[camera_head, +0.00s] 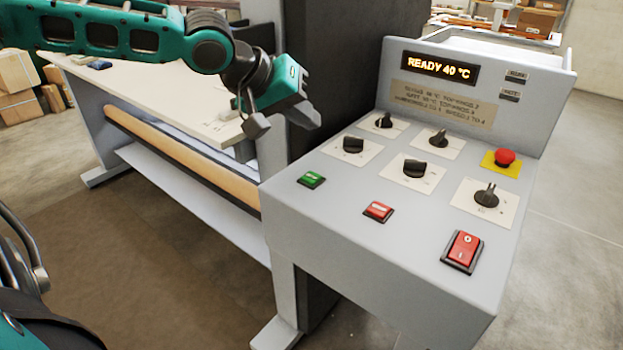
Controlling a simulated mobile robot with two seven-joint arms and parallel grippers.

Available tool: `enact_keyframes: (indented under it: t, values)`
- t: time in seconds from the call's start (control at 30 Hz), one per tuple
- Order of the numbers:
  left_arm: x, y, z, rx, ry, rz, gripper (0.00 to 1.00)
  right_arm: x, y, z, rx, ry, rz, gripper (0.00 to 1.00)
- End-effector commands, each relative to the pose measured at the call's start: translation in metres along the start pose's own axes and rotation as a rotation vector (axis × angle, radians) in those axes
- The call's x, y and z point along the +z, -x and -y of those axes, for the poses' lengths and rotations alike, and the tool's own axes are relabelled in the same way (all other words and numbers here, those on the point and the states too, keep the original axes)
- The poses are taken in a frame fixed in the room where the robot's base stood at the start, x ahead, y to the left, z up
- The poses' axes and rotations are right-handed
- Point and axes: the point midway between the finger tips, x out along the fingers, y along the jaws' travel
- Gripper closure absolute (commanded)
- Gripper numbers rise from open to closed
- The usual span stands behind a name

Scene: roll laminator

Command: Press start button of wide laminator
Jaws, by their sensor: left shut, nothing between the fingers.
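The wide laminator's control panel (345,215) fills the right half of the view. A green push button (311,180) sits at the panel's near left corner. A red push button (378,212) is to its right. The display (439,68) reads "READY 40 °C". My left gripper (281,120) is shut and empty. In the picture it is above and left of the green button, near the panel's left edge, and apart from the button. My right gripper is not in view.
A red rocker switch (462,251), several black knobs (415,168) and a red emergency stop (504,158) share the panel. The laminator's white table (150,90) and an orange-brown roller (180,155) lie to the left. Boxes (537,20) stand behind.

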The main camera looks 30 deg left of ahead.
Motion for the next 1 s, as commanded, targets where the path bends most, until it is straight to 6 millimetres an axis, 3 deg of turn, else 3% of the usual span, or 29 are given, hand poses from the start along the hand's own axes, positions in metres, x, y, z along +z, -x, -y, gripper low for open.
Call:
enact_keyframes:
  t: [0.47, 0.8, 1.0]
  values:
    - [0.033, -0.045, 0.033, -0.001, 0.000, 0.001, 1.00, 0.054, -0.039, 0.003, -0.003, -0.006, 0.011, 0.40]
    - [0.040, -0.055, 0.040, 0.000, 0.000, 0.000, 1.00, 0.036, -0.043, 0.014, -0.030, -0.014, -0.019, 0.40]
    - [0.040, -0.055, 0.040, 0.000, 0.000, 0.000, 1.00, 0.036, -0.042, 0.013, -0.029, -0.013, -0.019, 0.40]
